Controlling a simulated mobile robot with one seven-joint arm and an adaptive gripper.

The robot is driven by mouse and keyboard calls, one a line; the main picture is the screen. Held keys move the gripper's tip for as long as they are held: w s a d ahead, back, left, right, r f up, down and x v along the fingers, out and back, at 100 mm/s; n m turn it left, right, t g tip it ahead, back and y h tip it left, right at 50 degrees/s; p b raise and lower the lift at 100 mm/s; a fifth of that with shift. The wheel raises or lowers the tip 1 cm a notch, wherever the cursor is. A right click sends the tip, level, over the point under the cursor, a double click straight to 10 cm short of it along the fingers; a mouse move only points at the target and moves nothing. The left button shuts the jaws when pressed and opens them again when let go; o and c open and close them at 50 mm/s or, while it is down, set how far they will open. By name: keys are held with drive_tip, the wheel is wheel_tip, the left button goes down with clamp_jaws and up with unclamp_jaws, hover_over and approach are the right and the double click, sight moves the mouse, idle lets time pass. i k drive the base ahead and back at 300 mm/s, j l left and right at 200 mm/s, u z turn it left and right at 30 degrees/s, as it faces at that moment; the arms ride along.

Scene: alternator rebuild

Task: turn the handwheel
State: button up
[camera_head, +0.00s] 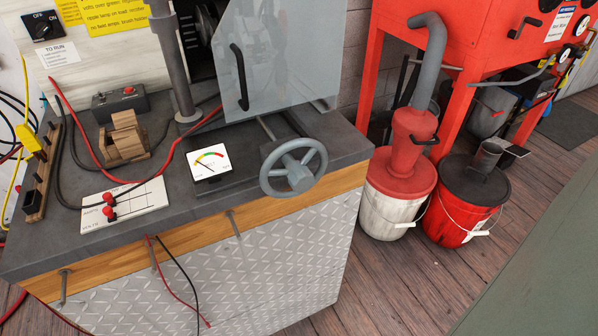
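The handwheel (293,167) is a grey spoked wheel at the right front corner of the dark bench top (185,205). A shaft runs back from it toward the machine behind the clear guard. A small knob or handle shows at its lower part, though its shape is hard to tell. The wheel overhangs the wooden front edge of the bench. My gripper is not in this view, and nothing touches the wheel.
A meter (209,165) sits just left of the wheel. A clear guard with a black handle (239,78) stands behind it. Red and black cables cross the bench's left side. Two buckets (395,190) and a red cabinet (468,40) stand right. Wooden floor (395,285) is open in front.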

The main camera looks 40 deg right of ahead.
sight(301, 179)
drive_tip(key=k+l+u, duration=0.1)
drive_tip(key=k+l, duration=0.15)
drive_tip(key=k, duration=0.25)
drive_tip(key=k+l, duration=0.2)
drive_tip(key=k, duration=0.35)
drive_tip(key=u, duration=0.05)
